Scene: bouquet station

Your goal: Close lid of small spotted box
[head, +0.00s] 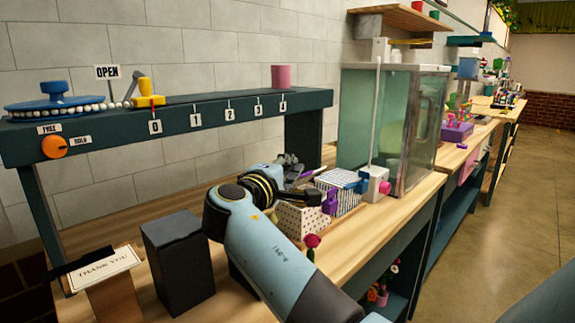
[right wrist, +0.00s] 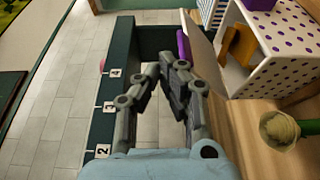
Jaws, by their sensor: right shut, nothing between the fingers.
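The small spotted box (head: 298,221) is white with dark dots and stands on the wooden bench, partly behind my right arm in the head view. It also shows at the right of the right wrist view (right wrist: 283,38), with a purple part on its front. A pale panel with a purple strip (right wrist: 183,46), apparently its raised lid, stands open beside the box's opening. An orange item (right wrist: 238,50) shows within the opening. My right gripper (right wrist: 164,72) is shut and empty, close beside the panel's outer side; contact is unclear. It also shows in the head view (head: 291,163). My left gripper is out of view.
A striped box (head: 346,199) with blue parts stands just behind the spotted box, before a glass tank (head: 397,125). A dark raised shelf (head: 215,110) numbered along its edge runs behind. A dark block (head: 178,258) stands left of my arm.

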